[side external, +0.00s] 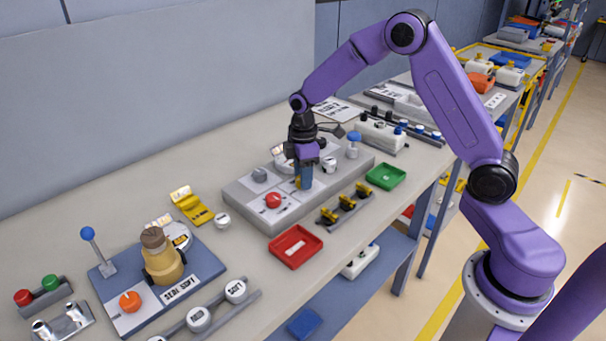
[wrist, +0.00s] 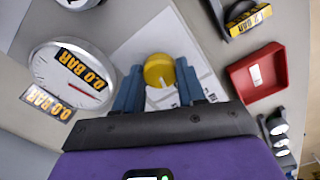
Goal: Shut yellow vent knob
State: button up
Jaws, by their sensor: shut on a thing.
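The yellow vent knob (wrist: 159,70) is round and sits on a white labelled plate in the wrist view. My gripper (wrist: 158,78) has one blue-grey finger on each side of it and is shut on it. In the side external view my gripper (side external: 304,183) points down at the grey panel (side external: 325,187), and only a sliver of yellow shows beside the fingers. The knob's pointer mark and its exact angle cannot be made out.
A round gauge (wrist: 72,82) reading 0.0 BAR is left of the knob. A red tray (wrist: 258,73) is to the right. On the panel are a red knob (side external: 273,200) and a blue-topped lever (side external: 353,140). A green tray (side external: 386,177) stands right of the panel.

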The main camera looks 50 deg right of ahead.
jog(key=m, duration=1.4)
jog(key=shift+a, duration=0.1)
jog(key=shift+m, duration=0.3)
jog(key=o, duration=1.1)
jog(key=shift+c, duration=0.2)
notch_tip(320, 180, up, 18)
jog(key=shift+f, duration=0.25)
